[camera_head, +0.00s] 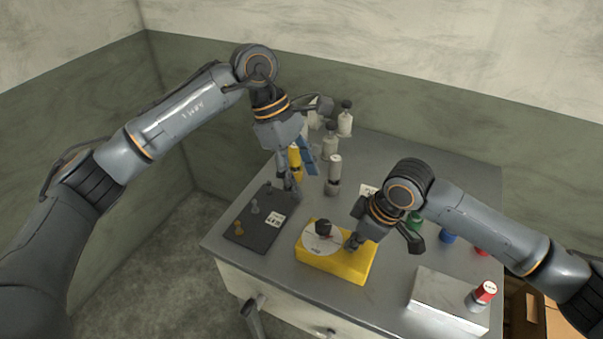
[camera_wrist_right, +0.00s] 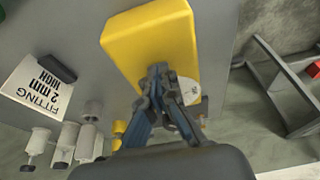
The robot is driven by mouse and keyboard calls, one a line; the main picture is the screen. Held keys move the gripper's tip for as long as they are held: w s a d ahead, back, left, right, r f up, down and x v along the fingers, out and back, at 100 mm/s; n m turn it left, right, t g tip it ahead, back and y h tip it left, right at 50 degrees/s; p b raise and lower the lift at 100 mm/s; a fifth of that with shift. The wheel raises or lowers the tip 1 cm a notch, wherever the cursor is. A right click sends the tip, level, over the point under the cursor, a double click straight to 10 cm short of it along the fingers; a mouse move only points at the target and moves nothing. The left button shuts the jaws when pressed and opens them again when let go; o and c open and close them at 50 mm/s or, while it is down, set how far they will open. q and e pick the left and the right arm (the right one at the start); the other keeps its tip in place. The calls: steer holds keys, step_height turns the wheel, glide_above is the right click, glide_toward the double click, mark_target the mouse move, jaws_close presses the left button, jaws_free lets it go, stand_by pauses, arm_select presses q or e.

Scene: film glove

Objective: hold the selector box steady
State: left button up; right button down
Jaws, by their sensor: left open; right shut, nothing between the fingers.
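The selector box (camera_head: 350,268) is yellow, with a white dial disc (camera_head: 310,242) and a black knob (camera_head: 323,227) on top. It sits near the front of the grey table. My right gripper (camera_head: 352,243) is shut and empty, its tips at the box's top beside the dial; I cannot tell if they touch. In the right wrist view the shut fingers (camera_wrist_right: 158,76) overlap the yellow box (camera_wrist_right: 150,36) and hide much of the disc (camera_wrist_right: 189,91). My left gripper (camera_head: 289,188) is open above the table, behind and left of the box, near a dark board.
The dark board (camera_head: 250,228) with small pegs and a label lies left of the box. Several pale bottles (camera_head: 334,172) stand behind. A white block (camera_head: 445,297) and a red-capped bottle (camera_head: 482,296) are at the right. A "2 mm" fitting card (camera_wrist_right: 40,90) lies nearby.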

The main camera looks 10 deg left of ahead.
steer(key=shift+s+d+f, duration=0.15)
steer(key=shift+f, duration=0.2)
steer(key=shift+d, duration=0.1)
arm_select(q)
steer(key=n+t+y, duration=0.1)
steer(key=n+y, duration=0.2)
steer(key=y, duration=0.1)
glide_toward(324, 225)
step_height(324, 225, down, 9)
steer(key=shift+s+d+r, duration=0.1)
steer(key=shift+s, duration=0.05)
steer(key=c, duration=1.2)
steer(key=shift+o, duration=0.2)
